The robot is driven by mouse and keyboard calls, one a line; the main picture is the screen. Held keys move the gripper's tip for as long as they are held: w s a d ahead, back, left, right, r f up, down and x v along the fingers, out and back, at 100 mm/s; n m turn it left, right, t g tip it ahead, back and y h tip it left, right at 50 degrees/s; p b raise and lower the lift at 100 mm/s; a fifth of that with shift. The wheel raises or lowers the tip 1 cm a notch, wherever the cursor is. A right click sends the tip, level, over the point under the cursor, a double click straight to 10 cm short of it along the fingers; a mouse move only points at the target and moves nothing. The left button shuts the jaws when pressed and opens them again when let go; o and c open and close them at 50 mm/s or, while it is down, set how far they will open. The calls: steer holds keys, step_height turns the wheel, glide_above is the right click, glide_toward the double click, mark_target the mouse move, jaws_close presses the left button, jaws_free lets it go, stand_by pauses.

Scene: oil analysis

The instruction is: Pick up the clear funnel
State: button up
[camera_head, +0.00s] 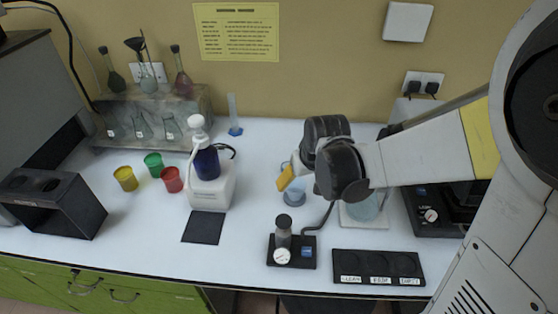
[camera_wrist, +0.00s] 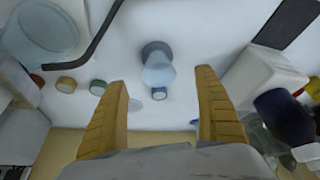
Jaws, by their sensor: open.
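A pale, see-through bluish piece, which looks like the clear funnel (camera_wrist: 158,72), stands on a grey round base (camera_wrist: 155,48) in the wrist view. In the head view the clear funnel (camera_head: 296,186) is partly hidden by my gripper (camera_head: 284,181), and its grey-blue base (camera_head: 294,199) rests on the white counter. In the wrist view my gripper (camera_wrist: 161,78) is open and empty, its yellow fingers to either side of the funnel's line. No contact shows. The exact gap in depth cannot be told.
A glass beaker (camera_wrist: 42,30) stands on the other side, beside a dark bent rod (camera_wrist: 88,45). A gauge device (camera_head: 292,254) and black labelled tray (camera_head: 378,267) lie in front.

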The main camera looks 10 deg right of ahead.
steer(key=b, duration=0.2)
glide_toward(295, 188)
steer(key=shift+s+a+f, duration=0.2)
steer(key=shift+a+f, duration=0.05)
steer(key=shift+f, duration=0.35)
steer(key=shift+s+a+f, duration=0.2)
steer(key=shift+a+f, duration=0.05)
steer(key=shift+f, duration=0.35)
steer(key=b+x, duration=0.1)
steer(key=x, duration=0.1)
steer(key=b+x, duration=0.1)
steer(key=x, duration=0.2)
steer(key=shift+w+d+r, duration=0.1)
steer(key=shift+w+r, duration=0.1)
steer(key=shift+w, duration=0.2)
steer(key=c, duration=1.4)
